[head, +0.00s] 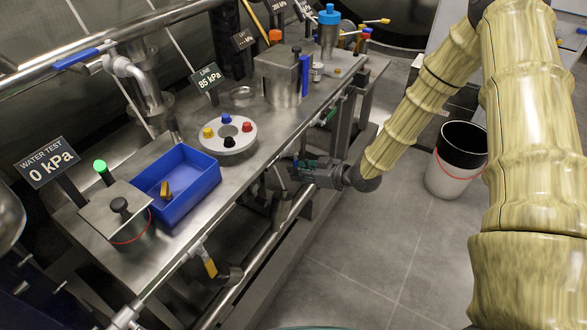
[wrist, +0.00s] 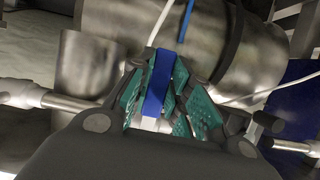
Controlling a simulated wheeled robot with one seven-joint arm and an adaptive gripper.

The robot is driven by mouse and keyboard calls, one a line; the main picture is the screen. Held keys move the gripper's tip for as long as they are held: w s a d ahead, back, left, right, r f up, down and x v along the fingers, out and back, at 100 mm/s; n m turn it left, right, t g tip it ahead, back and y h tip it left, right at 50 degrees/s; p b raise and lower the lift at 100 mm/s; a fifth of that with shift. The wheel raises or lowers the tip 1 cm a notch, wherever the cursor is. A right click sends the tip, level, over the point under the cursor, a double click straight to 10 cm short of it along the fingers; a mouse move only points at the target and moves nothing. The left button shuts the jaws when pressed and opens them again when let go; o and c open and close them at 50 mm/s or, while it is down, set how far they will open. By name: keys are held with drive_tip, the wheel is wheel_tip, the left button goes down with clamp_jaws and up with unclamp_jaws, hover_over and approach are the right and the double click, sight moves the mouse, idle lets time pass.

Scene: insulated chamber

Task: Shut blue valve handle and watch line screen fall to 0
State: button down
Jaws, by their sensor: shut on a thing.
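My gripper (head: 292,168) is at the front edge of the steel bench, just below the bench top. In the wrist view its green-padded fingers (wrist: 163,92) are closed around a blue valve handle (wrist: 158,85), which shows as a flat blue bar with a pale lower end. In the head view I cannot make out this handle at the gripper. The line screen (head: 208,79) stands at the back of the bench and reads 85 kPa.
A water test screen (head: 48,162) reads 0 kPa. A blue tray (head: 196,187), a round plate with coloured knobs (head: 240,145) and a steel block (head: 280,85) sit on the bench. A yellow handle (head: 210,268) hangs at the front. A bucket (head: 453,180) stands on the floor.

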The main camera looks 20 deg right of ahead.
idle(0.3)
drive_tip(key=c, duration=1.3)
unclamp_jaws()
drive_tip(key=shift+s, duration=0.1)
drive_tip(key=v, duration=1.1)
drive_tip(key=shift+s+d+r, duration=0.2)
drive_tip(key=shift+d+r, duration=0.05)
drive_tip(key=shift+r, duration=0.05)
